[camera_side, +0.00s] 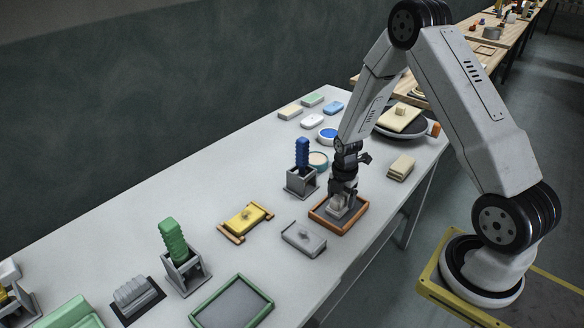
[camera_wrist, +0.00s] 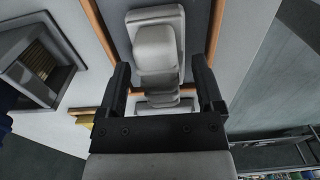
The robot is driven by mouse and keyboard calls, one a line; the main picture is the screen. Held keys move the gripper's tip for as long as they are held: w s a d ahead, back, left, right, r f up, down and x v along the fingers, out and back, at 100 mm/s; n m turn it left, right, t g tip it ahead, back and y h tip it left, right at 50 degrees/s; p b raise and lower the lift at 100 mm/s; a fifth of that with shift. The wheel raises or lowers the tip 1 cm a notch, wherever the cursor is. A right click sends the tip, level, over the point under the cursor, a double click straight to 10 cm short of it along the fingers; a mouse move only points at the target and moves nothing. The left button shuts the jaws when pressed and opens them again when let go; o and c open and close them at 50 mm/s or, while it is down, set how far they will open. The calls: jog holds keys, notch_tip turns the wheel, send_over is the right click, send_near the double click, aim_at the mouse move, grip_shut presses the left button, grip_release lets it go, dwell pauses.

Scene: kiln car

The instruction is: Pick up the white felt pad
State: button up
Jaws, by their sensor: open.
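A white pad with a raised grip block (camera_side: 335,211) lies in the wood-framed tray (camera_side: 322,224) with a dark floor. In the wrist view the pad's grip (camera_wrist: 155,46) lies between my two fingers, with the pad's flat base showing beyond and below it. My gripper (camera_side: 343,193) is pointed down over the tray, close around the pad. In the wrist view my gripper (camera_wrist: 160,68) is open, with a gap on each side of the grip. Part of the pad is hidden behind my fingers in the side view. Whether it is felt cannot be told.
A holder with a blue handle (camera_side: 302,154) stands behind-left. A yellow piece (camera_side: 247,218) rests on a wooden stand. A cream block (camera_side: 401,167) lies to the right. A plain white block (camera_side: 312,121) is at the back.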

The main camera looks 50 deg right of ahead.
grip_shut()
dwell(0.3)
jog(key=shift+r, duration=0.1)
jog(key=shift+r, duration=0.7)
jog(key=s+a+r, duration=0.4)
jog(key=s+r, duration=0.7)
jog(key=s, duration=0.2)
jog(key=shift+s+a+r, duration=0.15)
jog(key=shift+r, duration=0.05)
